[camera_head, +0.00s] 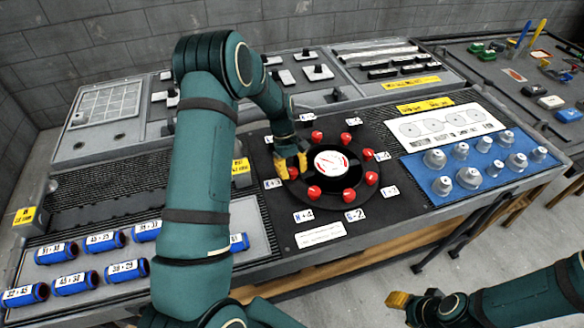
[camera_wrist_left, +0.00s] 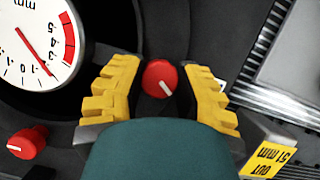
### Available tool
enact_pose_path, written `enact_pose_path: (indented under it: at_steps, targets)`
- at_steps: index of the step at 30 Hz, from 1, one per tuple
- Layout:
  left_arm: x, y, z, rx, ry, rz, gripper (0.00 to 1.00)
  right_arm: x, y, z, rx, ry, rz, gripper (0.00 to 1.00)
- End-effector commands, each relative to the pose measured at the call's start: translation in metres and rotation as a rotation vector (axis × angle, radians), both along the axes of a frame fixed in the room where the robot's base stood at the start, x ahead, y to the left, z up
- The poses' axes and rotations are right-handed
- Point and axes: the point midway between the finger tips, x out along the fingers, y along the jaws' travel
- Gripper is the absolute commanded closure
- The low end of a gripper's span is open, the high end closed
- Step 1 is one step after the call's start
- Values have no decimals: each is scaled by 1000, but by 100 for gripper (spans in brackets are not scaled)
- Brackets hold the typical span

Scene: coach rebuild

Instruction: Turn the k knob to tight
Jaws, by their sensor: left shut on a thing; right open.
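A dark round plate with a ring of several red knobs surrounds a white dial (camera_head: 331,161) on the bench. My left gripper (camera_head: 291,165) is at the ring's left side, with its yellow fingers on either side of one red knob (camera_wrist_left: 160,78). A white label (camera_head: 272,183), apparently starting with K, lies beside this gripper. The dial (camera_wrist_left: 35,45) has a red needle and a red band. My right gripper (camera_head: 398,299) is open and empty over the floor.
Another red knob (camera_wrist_left: 27,142) sits at lower left in the left wrist view. Blue labelled cylinders (camera_head: 75,283) lie at the left. Grey metal pieces (camera_head: 468,178) stand on a blue mat at the right. A yellow tag (camera_wrist_left: 268,158) is near the left gripper.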

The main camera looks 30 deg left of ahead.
Motion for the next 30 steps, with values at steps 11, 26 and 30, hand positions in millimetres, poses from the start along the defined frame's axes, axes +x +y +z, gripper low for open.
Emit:
enact_pose_path:
  at_steps: [11, 26, 30]
  targets:
    - [-1, -3, -2, -4, 7, -363, 100, 3, -1, 8, -2, -6, -4, 53]
    - [-2, -2, -3, -5, 7, -793, 100, 4, -1, 11, -2, -9, -7, 53]
    - [-3, -2, -3, -6, 8, -876, 100, 4, -1, 12, -2, -10, -7, 53]
